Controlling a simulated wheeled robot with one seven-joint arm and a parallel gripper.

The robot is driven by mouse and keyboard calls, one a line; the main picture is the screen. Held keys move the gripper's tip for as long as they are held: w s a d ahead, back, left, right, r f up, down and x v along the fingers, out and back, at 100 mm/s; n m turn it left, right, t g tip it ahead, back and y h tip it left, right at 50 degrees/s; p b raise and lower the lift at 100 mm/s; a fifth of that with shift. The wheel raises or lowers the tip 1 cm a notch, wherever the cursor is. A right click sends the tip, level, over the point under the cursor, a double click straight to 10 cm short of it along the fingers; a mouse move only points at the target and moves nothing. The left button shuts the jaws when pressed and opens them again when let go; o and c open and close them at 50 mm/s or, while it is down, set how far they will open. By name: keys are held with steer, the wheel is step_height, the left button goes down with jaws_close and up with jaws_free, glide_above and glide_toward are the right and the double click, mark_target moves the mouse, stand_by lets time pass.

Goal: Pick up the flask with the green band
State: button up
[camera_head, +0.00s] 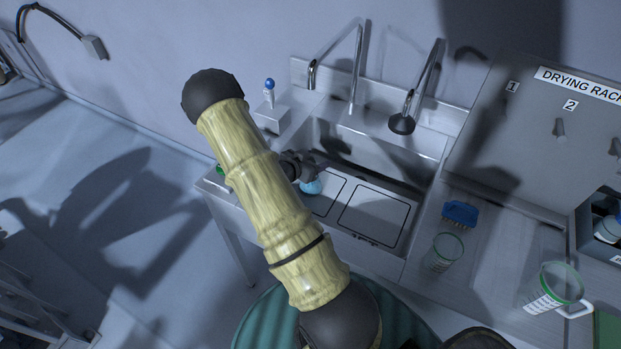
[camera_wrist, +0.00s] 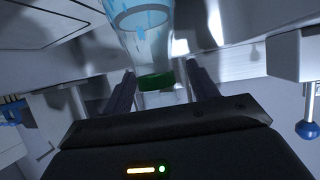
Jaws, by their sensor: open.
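A clear flask with blue contents (camera_wrist: 145,28) shows at the top of the wrist view. Its green band (camera_wrist: 156,81) lies between the two fingers of my gripper (camera_wrist: 160,84). The fingers are open, with a visible gap on the flask's right side; contact on the left is hard to tell. In the head view, my arm hides most of this area. A dark part of my gripper (camera_head: 303,166) shows beside the arm, with a small blue rounded piece (camera_head: 311,187) next to it, likely part of the flask. A bit of green (camera_head: 220,170) shows left of the arm.
A sink (camera_head: 375,150) with two taps lies behind my gripper. A blue brush (camera_head: 460,213), a green-rimmed beaker (camera_head: 444,252) and a green-rimmed jug (camera_head: 550,288) stand on the right counter. A drying rack panel (camera_head: 540,120) rises behind. A blue-knobbed fitting (camera_head: 269,92) stands left of the sink.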

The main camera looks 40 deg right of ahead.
jaws_close()
steer(key=shift+r, duration=0.2)
step_height(320, 180, up, 10)
steer(key=shift+f+b, duration=0.15)
steer(key=shift+b, duration=0.4)
stand_by(0.6)
